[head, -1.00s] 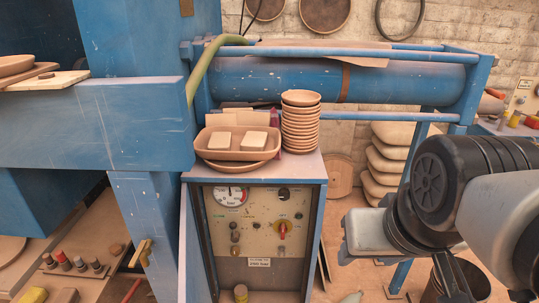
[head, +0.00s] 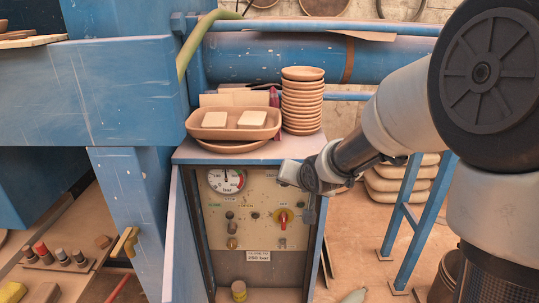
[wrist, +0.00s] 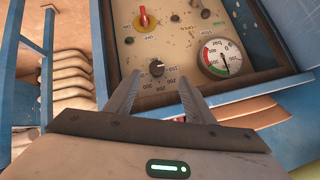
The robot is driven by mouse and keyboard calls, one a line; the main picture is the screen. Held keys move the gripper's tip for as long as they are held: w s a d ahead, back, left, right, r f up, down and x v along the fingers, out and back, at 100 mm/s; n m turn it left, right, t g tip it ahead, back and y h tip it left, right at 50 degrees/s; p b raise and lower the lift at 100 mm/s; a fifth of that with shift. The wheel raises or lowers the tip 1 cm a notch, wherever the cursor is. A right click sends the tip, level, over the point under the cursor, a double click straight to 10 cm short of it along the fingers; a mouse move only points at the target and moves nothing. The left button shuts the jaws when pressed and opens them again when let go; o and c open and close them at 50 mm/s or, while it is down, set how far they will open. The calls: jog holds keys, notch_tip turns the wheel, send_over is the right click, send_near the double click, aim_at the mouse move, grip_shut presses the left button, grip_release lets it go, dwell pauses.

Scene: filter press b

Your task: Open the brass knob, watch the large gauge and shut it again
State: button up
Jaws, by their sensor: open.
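The control panel (head: 258,205) is on the front of the blue cabinet. Its large round gauge (head: 226,180) is at upper left; it also shows upside down in the wrist view (wrist: 220,58), with coloured bands. A small brass-coloured knob (head: 232,243) is low on the panel's left side, below a dark knob (head: 232,228). My gripper (wrist: 160,92) is open and empty in front of the panel's upper right. Its fingers point towards a black dial knob (wrist: 157,68) with a number scale, apart from it. In the head view my gripper (head: 302,180) hides that dial.
A red selector (head: 284,217) on a yellow plate is at the panel's lower right. A tray (head: 215,133) with two pale blocks and a stack of bowls (head: 302,103) stand on the cabinet top. Blue frame posts (head: 420,220) stand at the right.

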jog(key=w+a+f+m+t+y+b, duration=0.1)
jog(key=w+a+f+m+y+b, duration=0.15)
jog(key=a+f, duration=0.5)
jog(key=w+a+f+m+t+y+b, duration=0.1)
jog(key=a+f+m+y+b, duration=0.2)
jog(key=f, duration=0.8)
jog(key=w+a+f+m+t+y+b, duration=0.1)
jog(key=w+a+f+y+b, duration=0.1)
jog(key=a+f, duration=0.6)
jog(key=m+t+b, duration=0.3)
jog(key=m+b, duration=0.1)
jog(key=m, duration=0.2)
send_near(232, 248)
notch_tip(232, 248, up, 4)
jog(key=s+a, duration=0.2)
jog(key=s+d+f+m+t+h+b, duration=0.35)
jog(key=s+f+m, duration=0.25)
jog(key=f+m, duration=0.2)
jog(key=shift+t, duration=0.45)
jog(key=x, duration=0.5)
jog(key=b+x, duration=0.1)
jog(key=x, duration=0.5)
jog(key=a+b+x, duration=0.1)
jog(key=x, duration=0.5)
jog(key=shift+s, duration=0.15)
jog(key=shift+f, duration=0.1)
jog(key=c, duration=1.1)
jog(key=shift+o, duration=0.2)
